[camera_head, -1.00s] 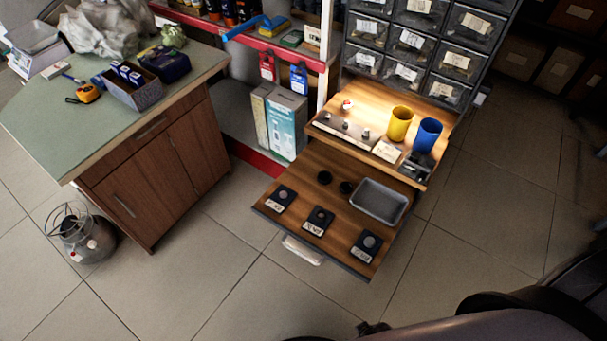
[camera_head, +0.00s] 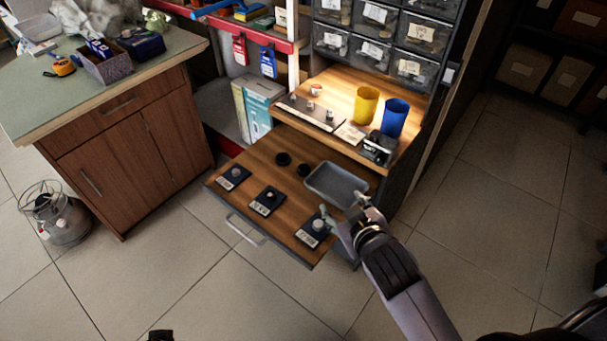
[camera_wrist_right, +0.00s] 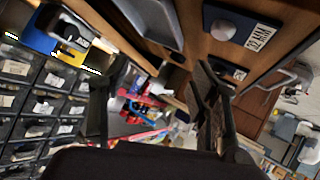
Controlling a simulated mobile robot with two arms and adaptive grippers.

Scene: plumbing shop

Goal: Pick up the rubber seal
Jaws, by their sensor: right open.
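Two small black rings, which look like the rubber seals, lie on the pulled-out wooden drawer: one further back (camera_head: 283,158), the other (camera_head: 303,170) nearer the grey tray (camera_head: 340,193). Three dark pads with round grey pieces and labels lie along the drawer's front: left (camera_head: 234,178), middle (camera_head: 267,200), right (camera_head: 314,230). My right gripper (camera_head: 343,208) is open and empty above the drawer, between the right pad and the tray. In the right wrist view a pad labelled 32 MM (camera_wrist_right: 235,26) is beyond its open fingers (camera_wrist_right: 158,92). A dark tip at the head view's bottom edge may be my left gripper (camera_head: 160,336).
The shelf above the drawer holds a yellow cup (camera_head: 365,105), a blue cup (camera_head: 394,118), and a metal strip with small parts (camera_head: 311,113). Labelled bins (camera_head: 376,50) rise behind. A wooden cabinet (camera_head: 130,150) stands left. The floor in front is clear.

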